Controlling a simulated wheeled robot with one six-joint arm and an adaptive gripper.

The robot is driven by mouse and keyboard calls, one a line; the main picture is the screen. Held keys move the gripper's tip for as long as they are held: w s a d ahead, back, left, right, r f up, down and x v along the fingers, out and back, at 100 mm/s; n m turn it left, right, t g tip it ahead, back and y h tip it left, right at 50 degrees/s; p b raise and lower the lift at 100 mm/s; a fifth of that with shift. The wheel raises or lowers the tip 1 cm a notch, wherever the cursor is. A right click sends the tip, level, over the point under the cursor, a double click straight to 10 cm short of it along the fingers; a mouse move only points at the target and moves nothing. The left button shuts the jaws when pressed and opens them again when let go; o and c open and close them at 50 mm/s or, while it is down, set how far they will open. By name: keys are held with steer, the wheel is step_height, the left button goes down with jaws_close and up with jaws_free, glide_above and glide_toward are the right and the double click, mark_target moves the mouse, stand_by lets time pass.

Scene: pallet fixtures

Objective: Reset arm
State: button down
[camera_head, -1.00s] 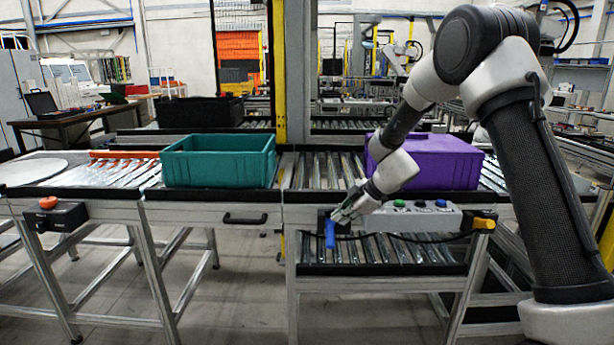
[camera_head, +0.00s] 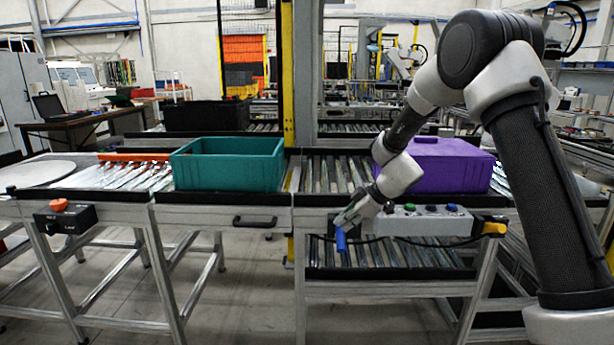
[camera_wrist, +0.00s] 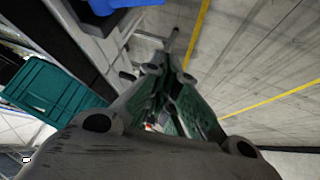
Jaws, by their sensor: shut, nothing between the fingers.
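My gripper (camera_head: 345,219) is at the front edge of the conveyor, beside the left end of a grey control box (camera_head: 425,220) with several coloured buttons. A blue handle-like part (camera_head: 341,240) shows just below the fingers in the head view. In the wrist view my gripper (camera_wrist: 165,75) points down toward the floor, and its fingers are shut with nothing between them. A blue shape (camera_wrist: 120,8) shows at the top of the wrist view. I cannot tell whether the fingers touch the blue part.
A teal crate (camera_head: 228,175) stands on the conveyor at the left, and a purple crate (camera_head: 445,170) stands behind my forearm. A black crate (camera_head: 207,116) is farther back. A small box with an orange button (camera_head: 60,206) hangs at the front left. The floor in front is clear.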

steer(key=s+d+m+g+h, duration=0.2)
steer(key=s+d+m+g, duration=0.35)
steer(key=s, duration=0.75)
steer(key=s+d+r+m+t+h, duration=0.1)
steer(key=s+d+r+m+t, duration=0.1)
steer(key=s+d+r, duration=0.4)
steer(key=s+d+r+m+t+h, duration=0.2)
steer(key=s+d+r+m, duration=0.3)
steer(key=s, duration=0.6)
steer(key=s+d+r+m+t+h, duration=0.2)
steer(key=s+d+r+m, duration=0.1)
steer(key=s+d+r, duration=0.5)
steer(key=shift+s+d+r, duration=0.2)
steer(key=shift+s+r, duration=0.1)
steer(key=shift+s, duration=0.45)
